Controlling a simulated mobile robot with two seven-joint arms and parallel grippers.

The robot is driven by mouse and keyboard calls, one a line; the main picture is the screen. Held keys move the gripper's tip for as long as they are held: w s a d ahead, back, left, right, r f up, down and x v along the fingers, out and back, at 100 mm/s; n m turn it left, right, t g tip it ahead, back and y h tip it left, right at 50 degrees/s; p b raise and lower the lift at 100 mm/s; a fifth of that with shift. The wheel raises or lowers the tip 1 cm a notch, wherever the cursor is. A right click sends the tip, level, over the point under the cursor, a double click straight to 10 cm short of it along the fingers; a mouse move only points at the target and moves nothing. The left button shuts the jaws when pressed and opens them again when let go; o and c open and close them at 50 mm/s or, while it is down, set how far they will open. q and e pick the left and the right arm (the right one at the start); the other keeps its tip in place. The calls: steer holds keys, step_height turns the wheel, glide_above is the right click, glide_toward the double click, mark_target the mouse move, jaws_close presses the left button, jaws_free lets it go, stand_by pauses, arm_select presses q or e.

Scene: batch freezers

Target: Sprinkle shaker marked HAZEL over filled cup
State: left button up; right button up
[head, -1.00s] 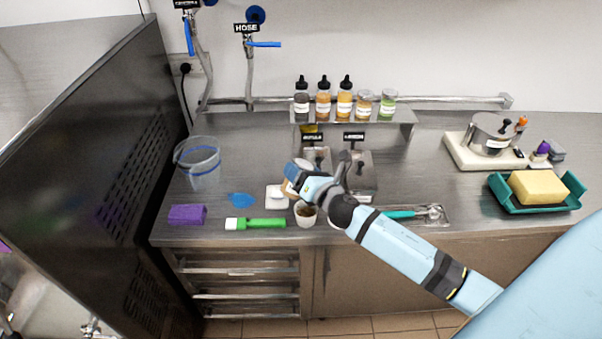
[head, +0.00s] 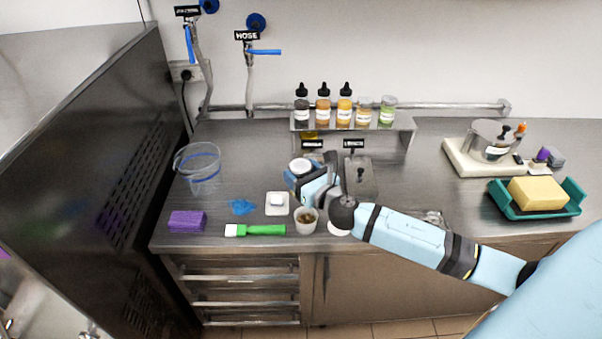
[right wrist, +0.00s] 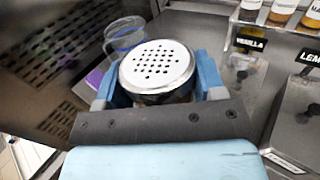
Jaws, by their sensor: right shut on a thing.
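My right gripper (head: 297,177) is shut on a shaker (right wrist: 157,66) with a perforated white lid. In the right wrist view the lid faces the camera and the gripper's blue fingers hold the shaker from both sides. The shaker's label is hidden. In the head view its pale lid (head: 301,165) shows at the gripper, above the counter and behind the cup. The filled cup (head: 306,221) stands upright near the counter's front edge, with brown bits on its contents. My left gripper is not in view.
A white scale-like square (head: 277,204), a green-handled brush (head: 256,230), a blue cloth (head: 241,206) and a purple sponge (head: 187,221) lie left of the cup. A shelf (head: 402,124) holds bottles and jars. A clear bucket (head: 199,170) stands at left.

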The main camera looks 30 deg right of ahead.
steer(key=shift+s+a, duration=0.1)
steer(key=s+a, duration=0.7)
steer(key=s, duration=0.5)
steer(key=shift+s+a, duration=0.2)
steer(key=shift+s, duration=0.2)
